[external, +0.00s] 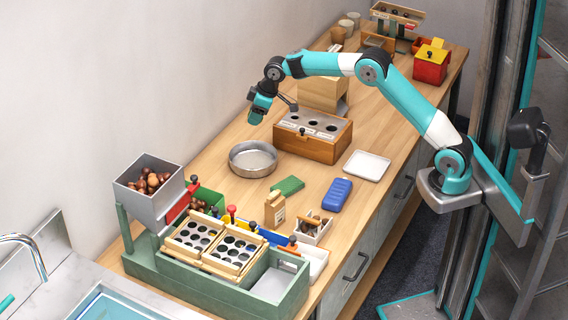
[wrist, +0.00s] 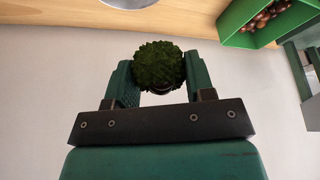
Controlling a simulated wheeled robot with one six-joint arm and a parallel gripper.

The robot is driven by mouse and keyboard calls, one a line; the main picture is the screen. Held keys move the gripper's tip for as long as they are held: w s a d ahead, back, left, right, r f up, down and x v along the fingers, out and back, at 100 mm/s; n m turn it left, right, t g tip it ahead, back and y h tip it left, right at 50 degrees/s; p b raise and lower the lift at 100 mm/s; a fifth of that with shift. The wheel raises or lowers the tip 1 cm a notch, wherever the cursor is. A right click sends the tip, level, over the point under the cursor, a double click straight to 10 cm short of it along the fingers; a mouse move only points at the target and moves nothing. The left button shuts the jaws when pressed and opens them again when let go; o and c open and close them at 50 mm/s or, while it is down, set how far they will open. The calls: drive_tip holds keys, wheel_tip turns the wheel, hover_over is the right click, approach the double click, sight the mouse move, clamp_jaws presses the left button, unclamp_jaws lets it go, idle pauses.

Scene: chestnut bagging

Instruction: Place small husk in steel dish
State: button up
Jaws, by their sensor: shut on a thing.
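The small husk (wrist: 158,64) is a green, spiky ball. In the wrist view my gripper (wrist: 157,78) is shut on it, with one green finger on each side. In the external view my gripper (external: 254,118) hangs in the air near the back wall, higher in the picture than the steel dish; the husk cannot be made out there. The steel dish (external: 253,160) is round, shallow and looks empty on the wooden table. Part of a round, pale rim, likely the dish (wrist: 128,2), shows at the top edge of the wrist view.
A wooden box with round holes (external: 312,145) stands right of the dish. A green sorting stand (external: 205,282) with a grey chestnut hopper (external: 150,205) is at the front left. A green block (external: 287,185), paper bag (external: 275,210), blue case (external: 337,193) and white tray (external: 367,166) lie nearby.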

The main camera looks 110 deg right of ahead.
drive_tip(key=s+d, duration=0.2)
drive_tip(key=b, duration=0.1)
hover_over(257, 166)
drive_tip(key=s, duration=0.1)
drive_tip(key=f, duration=1.4)
drive_tip(key=shift+s+a+f, duration=0.2)
drive_tip(key=shift+f, duration=2.65)
drive_tip(key=shift+f, duration=0.2)
drive_tip(key=o, duration=0.6)
drive_tip(key=shift+o, duration=0.2)
